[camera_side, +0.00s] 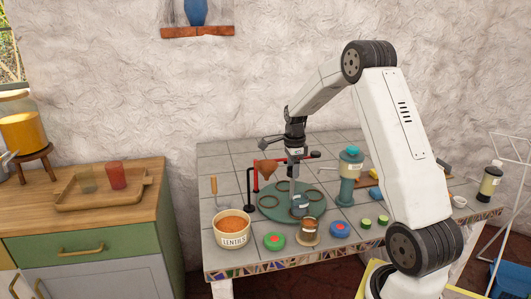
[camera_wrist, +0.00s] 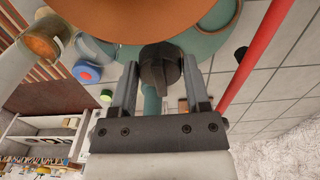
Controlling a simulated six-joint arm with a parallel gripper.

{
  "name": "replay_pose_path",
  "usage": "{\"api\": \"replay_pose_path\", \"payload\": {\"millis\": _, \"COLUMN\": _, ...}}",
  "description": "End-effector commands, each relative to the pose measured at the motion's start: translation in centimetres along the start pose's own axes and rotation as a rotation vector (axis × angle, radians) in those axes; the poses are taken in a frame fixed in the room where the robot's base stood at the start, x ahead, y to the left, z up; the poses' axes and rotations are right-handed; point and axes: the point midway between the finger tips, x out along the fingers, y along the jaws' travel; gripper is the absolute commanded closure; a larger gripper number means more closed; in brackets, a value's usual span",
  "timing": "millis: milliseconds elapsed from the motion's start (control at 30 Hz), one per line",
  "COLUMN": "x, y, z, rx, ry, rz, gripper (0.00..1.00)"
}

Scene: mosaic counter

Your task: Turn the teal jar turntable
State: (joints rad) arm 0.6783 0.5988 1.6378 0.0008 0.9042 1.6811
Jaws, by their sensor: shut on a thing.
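The teal turntable (camera_side: 272,211) is a round disc on the tiled counter with several brown rings on top. A small jar with a pale label (camera_side: 300,207) stands at its front edge. My gripper (camera_side: 295,178) points down over the turntable's middle. In the wrist view, its two fingers are shut on a dark ridged knob (camera_wrist: 160,68), and part of the teal disc (camera_wrist: 205,47) shows behind. The fingertips and the knob are too small to make out in the side view.
A teal-topped dispenser (camera_side: 349,175) stands to the right. A lentils bowl (camera_side: 233,229), a green-lidded jar (camera_side: 274,241) and a brown jar (camera_side: 307,232) line the front.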

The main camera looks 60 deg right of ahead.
Motion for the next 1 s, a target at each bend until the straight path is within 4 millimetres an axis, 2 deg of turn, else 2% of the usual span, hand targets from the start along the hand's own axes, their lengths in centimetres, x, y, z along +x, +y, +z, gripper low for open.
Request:
{"api": "replay_pose_path", "payload": {"millis": 467, "x": -0.07, "y": -0.02, "z": -0.01, "rx": 0.052, "ry": 0.000, "rz": 0.000, "gripper": 1.00}}
{"api": "replay_pose_path", "payload": {"millis": 1000, "x": -0.09, "y": -0.03, "z": -0.05, "rx": 0.283, "ry": 0.001, "rz": 0.000, "gripper": 1.00}}
